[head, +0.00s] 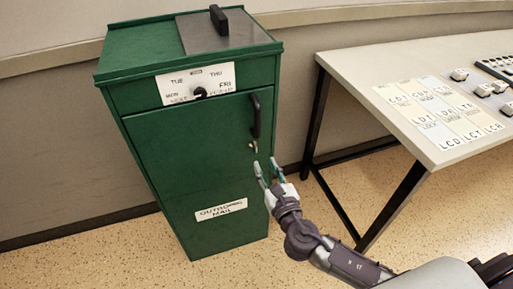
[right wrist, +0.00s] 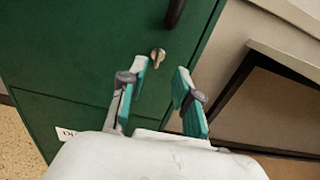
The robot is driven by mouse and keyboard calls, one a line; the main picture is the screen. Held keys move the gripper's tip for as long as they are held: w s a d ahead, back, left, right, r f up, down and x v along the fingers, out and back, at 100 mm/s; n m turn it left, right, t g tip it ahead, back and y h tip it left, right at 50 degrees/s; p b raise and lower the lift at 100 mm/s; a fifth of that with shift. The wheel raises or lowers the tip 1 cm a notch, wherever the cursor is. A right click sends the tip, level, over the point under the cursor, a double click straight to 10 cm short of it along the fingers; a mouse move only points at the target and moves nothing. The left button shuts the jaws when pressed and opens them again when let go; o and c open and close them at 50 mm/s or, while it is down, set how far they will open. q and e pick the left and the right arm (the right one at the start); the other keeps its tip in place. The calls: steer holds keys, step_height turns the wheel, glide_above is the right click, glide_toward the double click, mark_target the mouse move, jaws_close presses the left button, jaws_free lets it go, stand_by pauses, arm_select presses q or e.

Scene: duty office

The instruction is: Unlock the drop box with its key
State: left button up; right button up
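The green drop box (head: 190,165) stands upright against the wall in the head view. A small silvery piece (head: 253,146), which looks like the key in its lock, sits on the door's right side below the black handle. It also shows as a key-like piece (right wrist: 157,57) in the right wrist view. My right gripper (head: 266,165) is open and empty, just below and right of it in the head view. In the right wrist view its teal fingertips (right wrist: 161,72) are apart, with the key-like piece just beyond and between them. My left gripper is not in view.
A black door handle (head: 255,114) is above the lock. A dial plate (head: 196,83) and a grey lid are higher on the box. A table (head: 400,75) with label cards and several small parts stands right, its dark leg near my right arm.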

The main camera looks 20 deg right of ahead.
mark_target(256, 148)
steer(key=w, duration=0.8)
steer(key=shift+a, duration=0.15)
jaws_close()
